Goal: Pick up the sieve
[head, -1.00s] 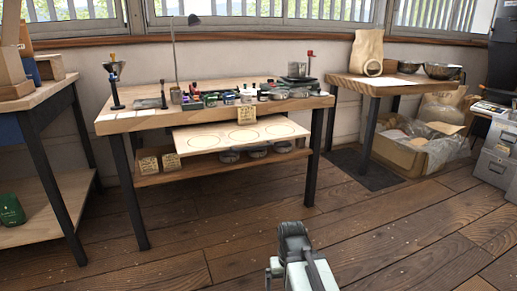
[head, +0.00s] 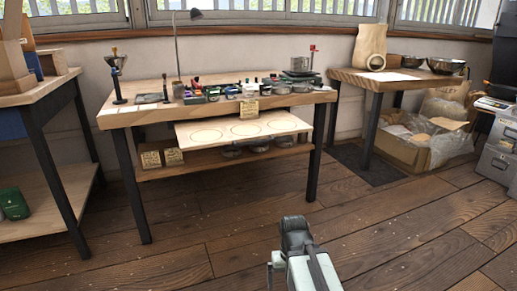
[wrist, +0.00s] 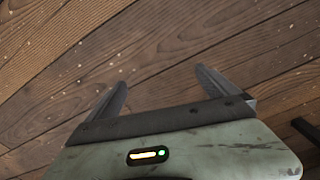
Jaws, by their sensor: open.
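I cannot make out the sieve for certain. Two dark metal bowl-shaped things, a nearer one (head: 446,67) and one behind it (head: 412,62), stand on the small wooden table at the right, and one may be the sieve. My gripper shows in the wrist view (wrist: 161,88) with its two fingers apart and only bare floor between them. In the head view my arm shows at the bottom centre, low over the floor and well short of the tables.
A long wooden bench (head: 150,115) holds a lamp (head: 177,45), small jars and a metal pot (head: 299,64). The small table (head: 375,82) also bears a paper bag (head: 370,45). A cardboard box (head: 405,152) lies beneath it. Another table (head: 40,90) stands left. The middle floor is clear.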

